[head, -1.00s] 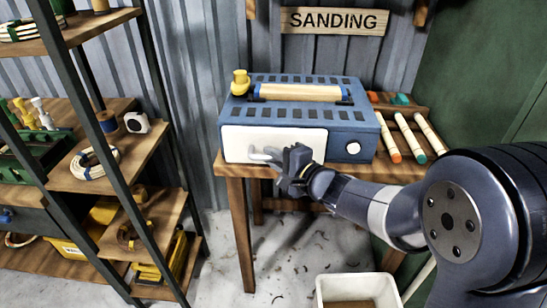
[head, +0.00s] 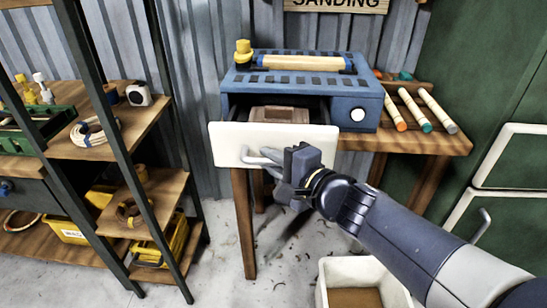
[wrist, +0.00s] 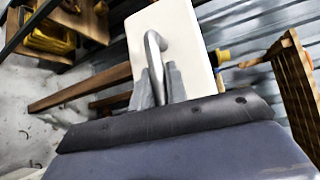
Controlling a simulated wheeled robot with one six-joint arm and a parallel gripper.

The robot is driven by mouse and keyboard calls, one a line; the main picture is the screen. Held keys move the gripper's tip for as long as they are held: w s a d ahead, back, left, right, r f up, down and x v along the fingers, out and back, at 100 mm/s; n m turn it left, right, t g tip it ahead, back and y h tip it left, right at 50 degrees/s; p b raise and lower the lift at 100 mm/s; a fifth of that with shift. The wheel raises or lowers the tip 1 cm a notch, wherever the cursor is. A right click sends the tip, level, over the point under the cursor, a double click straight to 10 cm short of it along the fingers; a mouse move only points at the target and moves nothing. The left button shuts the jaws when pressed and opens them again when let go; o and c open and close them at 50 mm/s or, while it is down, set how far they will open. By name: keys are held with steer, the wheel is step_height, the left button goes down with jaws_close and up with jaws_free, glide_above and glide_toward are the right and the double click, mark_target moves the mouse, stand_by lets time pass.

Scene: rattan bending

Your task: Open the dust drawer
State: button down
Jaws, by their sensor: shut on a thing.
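The dust drawer (head: 228,143) has a white front with a grey bar handle (head: 252,156). It is pulled partly out of the blue sanding machine (head: 370,96), and its brownish inside shows behind the front. My gripper (head: 278,162) is shut on the handle, in front of the drawer. In the wrist view the white drawer front (wrist: 182,52) stands tilted, and its curved handle (wrist: 154,48) runs down between my gripper's fingers (wrist: 158,85). The part of the handle between the fingers is partly hidden.
The machine stands on a wooden table (head: 440,142) with several coloured sanding rods (head: 413,108) at its right. A white bin (head: 345,270) is on the floor below my arm. A shelf rack (head: 150,120) stands at the left. Green cabinets (head: 500,185) are at the right.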

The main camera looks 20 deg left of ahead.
steer(key=shift+s+d+b, duration=0.2)
steer(key=shift+s, duration=0.55)
steer(key=shift+s+d+b, duration=0.25)
steer(key=shift+s, duration=0.5)
steer(key=shift+s+d+b, duration=0.2)
steer(key=shift+s, duration=0.55)
steer(key=c, duration=1.4)
jaws_free()
